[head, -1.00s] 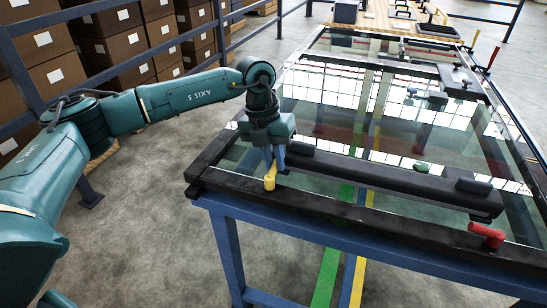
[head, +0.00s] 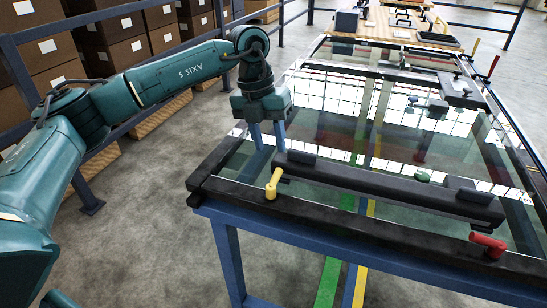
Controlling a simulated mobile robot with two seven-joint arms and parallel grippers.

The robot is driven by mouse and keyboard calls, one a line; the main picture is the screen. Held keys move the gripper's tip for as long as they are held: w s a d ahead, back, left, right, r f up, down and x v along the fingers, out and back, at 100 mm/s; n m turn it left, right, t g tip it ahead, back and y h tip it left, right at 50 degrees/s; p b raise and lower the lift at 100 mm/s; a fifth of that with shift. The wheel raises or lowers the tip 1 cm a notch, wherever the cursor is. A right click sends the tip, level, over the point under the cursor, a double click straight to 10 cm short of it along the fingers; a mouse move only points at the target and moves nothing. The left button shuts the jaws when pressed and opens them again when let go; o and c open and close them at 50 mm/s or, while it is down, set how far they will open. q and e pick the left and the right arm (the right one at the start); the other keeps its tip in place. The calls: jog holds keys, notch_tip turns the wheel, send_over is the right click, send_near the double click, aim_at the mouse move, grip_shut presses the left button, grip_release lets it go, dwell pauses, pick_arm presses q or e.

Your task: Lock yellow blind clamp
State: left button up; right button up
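The yellow blind clamp (head: 273,183) is at the front left of the table, on the black front rail. Its short handle rises from the rail and leans slightly right. My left gripper (head: 269,148) is above and behind the clamp, pointing down, apart from it. Its two blue fingers are spread with an empty gap between them. A red clamp (head: 488,244) sits on the same rail at the right, its handle lying nearly flat. My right gripper is out of view.
A long black bar (head: 385,188) lies across the glass-topped table (head: 340,150) just behind the clamps. A small green piece (head: 423,177) is beside it. A blue railing and stacked boxes (head: 105,50) stand at the left. A wooden bench is at the back.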

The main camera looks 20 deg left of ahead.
pick_arm(q)
jog(key=r, duration=0.3)
jog(key=a+r, duration=0.1)
jog(key=r, duration=0.1)
jog(key=shift+r, duration=0.25)
